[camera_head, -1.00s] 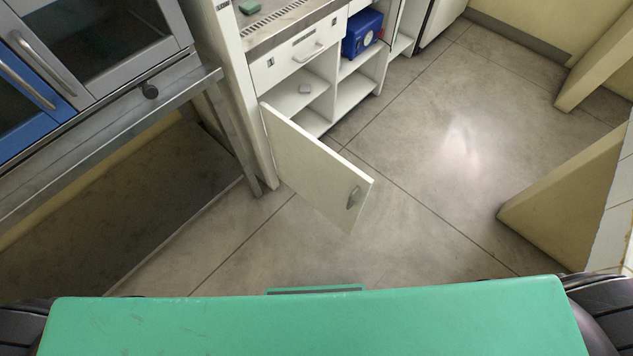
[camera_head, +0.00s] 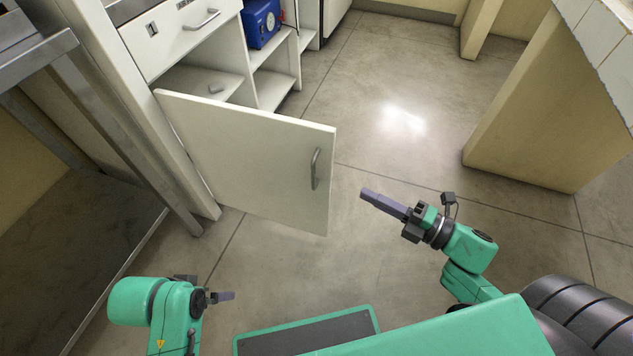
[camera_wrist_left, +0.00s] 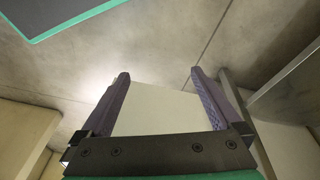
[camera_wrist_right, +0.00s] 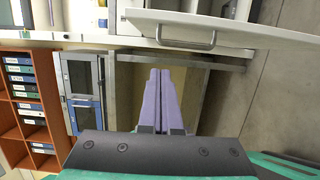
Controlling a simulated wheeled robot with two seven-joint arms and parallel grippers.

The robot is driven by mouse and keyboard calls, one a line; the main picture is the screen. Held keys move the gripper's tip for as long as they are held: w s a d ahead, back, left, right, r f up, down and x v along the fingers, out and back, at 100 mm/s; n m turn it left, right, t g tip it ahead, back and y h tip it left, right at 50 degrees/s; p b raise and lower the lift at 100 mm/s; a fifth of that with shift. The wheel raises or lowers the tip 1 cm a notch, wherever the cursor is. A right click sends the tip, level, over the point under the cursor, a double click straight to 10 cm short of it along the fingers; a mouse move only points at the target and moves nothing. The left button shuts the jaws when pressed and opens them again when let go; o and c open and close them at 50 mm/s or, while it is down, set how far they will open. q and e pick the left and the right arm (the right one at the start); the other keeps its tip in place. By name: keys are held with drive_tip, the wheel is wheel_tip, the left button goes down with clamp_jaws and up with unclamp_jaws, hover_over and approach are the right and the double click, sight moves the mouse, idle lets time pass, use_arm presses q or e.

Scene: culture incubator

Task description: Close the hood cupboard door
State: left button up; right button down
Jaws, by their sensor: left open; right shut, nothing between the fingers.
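The white hood cupboard door (camera_head: 240,160) stands wide open in the head view, hinged at its left edge, with a grey bar handle (camera_head: 315,169) near its free edge. The open cupboard (camera_head: 200,84) shows its inside behind it. My right gripper (camera_head: 366,194) is shut and empty, to the right of the door's free edge and apart from it. In the right wrist view the door (camera_wrist_right: 240,24) and its handle (camera_wrist_right: 187,39) lie above the closed fingers (camera_wrist_right: 160,75). My left gripper (camera_head: 232,296) is at the lower left, below the door; its fingers are spread in the left wrist view (camera_wrist_left: 160,80).
A metal table frame (camera_head: 120,130) stands left of the cupboard. A blue device (camera_head: 262,24) sits on a shelf to its right. A beige wall block (camera_head: 535,120) stands at the right. The floor (camera_head: 400,150) between is clear.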

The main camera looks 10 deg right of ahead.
drive_tip(key=b, duration=0.6)
approach(319, 154)
drive_tip(key=x, duration=0.5)
drive_tip(key=shift+s+a+f, duration=0.1)
drive_tip(key=shift+a+f, duration=0.1)
drive_tip(key=shift+f, duration=0.15)
use_arm(q)
drive_tip(key=w+d+f+t+h, duration=0.2)
drive_tip(key=d+f+t, duration=0.1)
drive_tip(key=d, duration=0.3)
drive_tip(key=w+d+f+t+h, duration=0.3)
drive_tip(key=d+f+t, duration=0.1)
drive_tip(key=d, duration=0.2)
drive_tip(key=shift+d+t, duration=0.3)
drive_tip(key=shift+t, duration=0.1)
use_arm(e)
drive_tip(key=shift+w+d+r, duration=0.15)
drive_tip(key=shift+w+d, duration=0.05)
drive_tip(key=shift+w, duration=0.15)
use_arm(q)
drive_tip(key=shift+w, duration=0.1)
